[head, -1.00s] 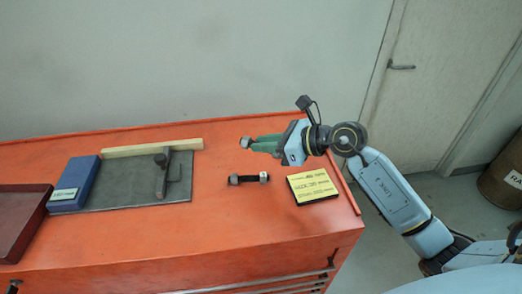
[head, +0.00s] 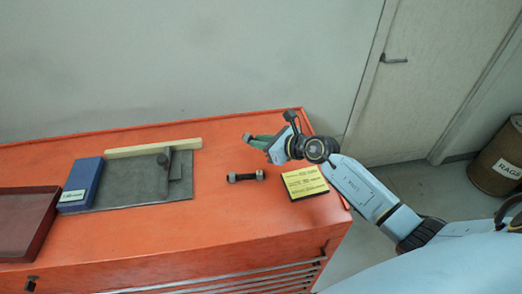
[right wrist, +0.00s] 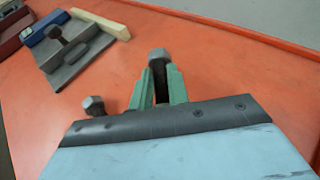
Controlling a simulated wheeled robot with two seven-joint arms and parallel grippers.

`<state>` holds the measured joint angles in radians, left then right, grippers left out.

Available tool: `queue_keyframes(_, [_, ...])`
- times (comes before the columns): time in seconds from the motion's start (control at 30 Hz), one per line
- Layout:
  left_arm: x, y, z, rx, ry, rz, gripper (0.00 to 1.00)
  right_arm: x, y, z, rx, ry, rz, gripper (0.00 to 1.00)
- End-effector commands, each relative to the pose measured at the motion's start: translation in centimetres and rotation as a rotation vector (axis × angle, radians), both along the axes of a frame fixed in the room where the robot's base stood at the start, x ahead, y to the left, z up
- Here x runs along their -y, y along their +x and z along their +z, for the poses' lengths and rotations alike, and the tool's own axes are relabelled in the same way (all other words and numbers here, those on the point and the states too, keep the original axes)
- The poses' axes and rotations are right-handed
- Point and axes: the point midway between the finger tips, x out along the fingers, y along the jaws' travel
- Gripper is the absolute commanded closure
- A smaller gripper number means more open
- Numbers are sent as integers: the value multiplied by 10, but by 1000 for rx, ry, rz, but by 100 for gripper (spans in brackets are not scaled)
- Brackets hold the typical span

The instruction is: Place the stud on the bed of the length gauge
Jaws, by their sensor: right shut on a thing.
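My right gripper (head: 258,139) is shut on a stud and holds it above the back right part of the orange bench top. The held stud's grey nut (head: 247,136) sticks out past the green fingers; the nut also shows between the fingers in the right wrist view (right wrist: 158,55). The rest of that stud is mostly hidden by the fingers. The length gauge, a grey plate (head: 120,196) with a block and dark knob (head: 163,160), lies to the left. My left gripper is out of view.
A cream strip (head: 150,148) lies along the gauge's back edge. A blue box (head: 82,186) and a dark red tray (head: 25,220) are at the left. A yellow note (head: 305,183) lies at the right. The bench between gauge and studs is clear.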

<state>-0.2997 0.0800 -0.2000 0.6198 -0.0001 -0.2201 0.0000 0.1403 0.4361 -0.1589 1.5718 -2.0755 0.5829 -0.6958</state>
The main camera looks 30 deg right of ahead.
Motion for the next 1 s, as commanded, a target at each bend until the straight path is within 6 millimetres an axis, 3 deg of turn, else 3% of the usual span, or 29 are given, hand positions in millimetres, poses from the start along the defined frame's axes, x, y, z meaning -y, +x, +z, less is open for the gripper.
queue_keyframes(0.2, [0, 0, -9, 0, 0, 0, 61, 0, 0, -29, 0, 2, -1, 100])
queue_keyframes(0.6, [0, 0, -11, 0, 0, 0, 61, 0, 0, -33, 2, 1, 1, 100])
queue_keyframes(0.63, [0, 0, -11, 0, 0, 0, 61, -1, 0, -35, -1, 0, 2, 82])
queue_keyframes(0.8, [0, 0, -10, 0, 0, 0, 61, -1, -1, -34, -1, 0, 1, 61])
queue_keyframes(1.0, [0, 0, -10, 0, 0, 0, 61, 0, 0, -34, -1, 0, 1, 61])
